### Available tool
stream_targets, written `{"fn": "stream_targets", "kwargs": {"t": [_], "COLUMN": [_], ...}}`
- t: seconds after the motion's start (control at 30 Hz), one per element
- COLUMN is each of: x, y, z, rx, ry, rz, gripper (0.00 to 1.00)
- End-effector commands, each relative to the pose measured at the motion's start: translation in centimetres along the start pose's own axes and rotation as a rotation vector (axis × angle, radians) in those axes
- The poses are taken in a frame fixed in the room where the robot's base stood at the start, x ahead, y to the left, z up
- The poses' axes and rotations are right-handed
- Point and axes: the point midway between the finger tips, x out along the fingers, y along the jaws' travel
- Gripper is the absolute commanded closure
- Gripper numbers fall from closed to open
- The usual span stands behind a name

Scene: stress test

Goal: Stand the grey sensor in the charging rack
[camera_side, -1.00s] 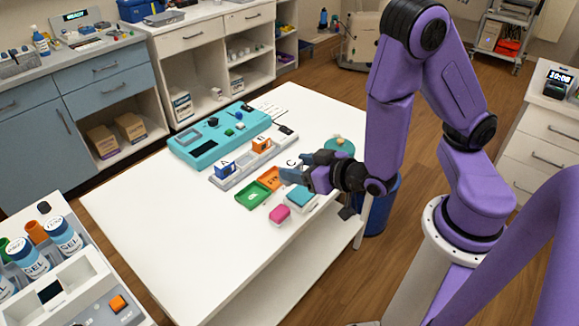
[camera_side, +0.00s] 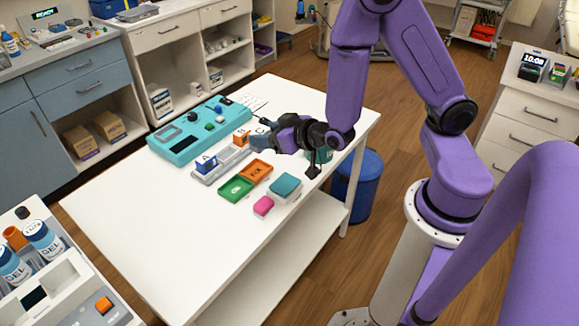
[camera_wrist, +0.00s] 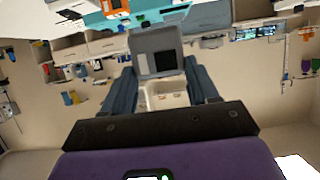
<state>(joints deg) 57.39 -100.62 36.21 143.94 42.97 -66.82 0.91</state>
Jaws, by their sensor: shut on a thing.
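In the wrist view, the grey sensor (camera_wrist: 143,45), a flat box with a dark square on its face, sits between the two blue-grey fingers of my gripper (camera_wrist: 160,76). The gripper is shut on it. In the side view, my gripper (camera_side: 260,142) is above the right end of the long grey rack (camera_side: 217,172), close to the orange block B (camera_side: 241,137). The blue block A (camera_side: 206,164) stands at the rack's left end. The sensor is hard to make out in the side view, and the gripper hides the rack's right end.
A teal panel (camera_side: 178,146) lies behind the rack. A green tray (camera_side: 236,189) and an orange tray (camera_side: 257,172) lie in front. A teal-topped box (camera_side: 285,187) and a pink block (camera_side: 263,206) are to their right. The front left of the white table (camera_side: 160,240) is clear.

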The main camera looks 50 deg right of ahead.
Motion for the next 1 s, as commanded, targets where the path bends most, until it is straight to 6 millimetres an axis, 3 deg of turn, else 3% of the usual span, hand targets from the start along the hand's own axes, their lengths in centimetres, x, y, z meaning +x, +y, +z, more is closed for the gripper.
{"fn": "stream_targets", "kwargs": {"t": [0.1, 0.33, 1.0], "x": [1.7, 3.5, 4.0], "y": [1.4, 3.2, 3.7], "z": [-1.1, -2.3, -2.6], "rx": [0.001, -0.008, -0.013], "ry": [0.004, 0.013, 0.013], "rz": [0.005, 0.004, 0.002], "gripper": [0.74, 0.74, 0.74]}}
